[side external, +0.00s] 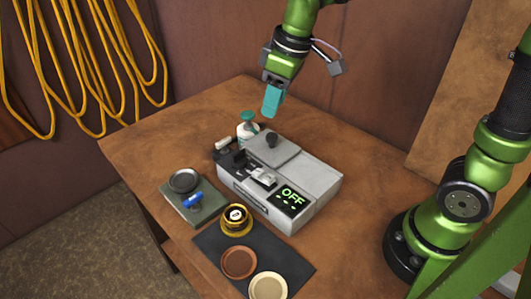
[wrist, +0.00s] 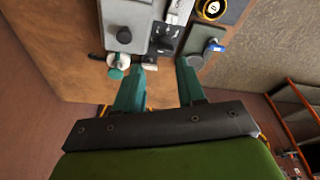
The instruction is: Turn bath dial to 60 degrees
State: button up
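The grey bath unit (side external: 318,182) stands on the wooden table in the side view, with a green "OFF" display (side external: 292,196) on its near right end. A black knob-like part (side external: 239,158) sits at its left end; I cannot tell for sure that it is the dial. Black parts (wrist: 167,38) also show in the wrist view, beyond my fingertips. The lid (side external: 276,150) has a dark round knob (side external: 272,139). My gripper (side external: 271,108) hangs above and behind the unit, apart from it. In the wrist view its two teal fingers (wrist: 163,66) are spread with nothing between them.
A white bottle with green top (side external: 248,128) stands behind the unit. A green-grey plate (side external: 186,203) bears a dark round piece and a blue piece. A dark mat (side external: 282,255) holds a gold-rimmed round item (side external: 236,217) and two discs.

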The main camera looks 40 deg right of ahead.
aim_at(238, 151)
jog(key=w+a+r+n+g+h, duration=0.1)
jog(key=w+a+n+g, duration=0.25)
jog(key=w+n, duration=0.7)
jog(key=f+n, duration=0.1)
jog(key=f, duration=0.4)
jog(key=s+f+n, duration=0.1)
jog(key=f, duration=0.5)
jog(key=s+f+n+t, duration=0.1)
jog(key=f, duration=0.4)
jog(key=shift+s+a+f, duration=0.2)
jog(key=shift+s+a, duration=0.05)
grip_shut()
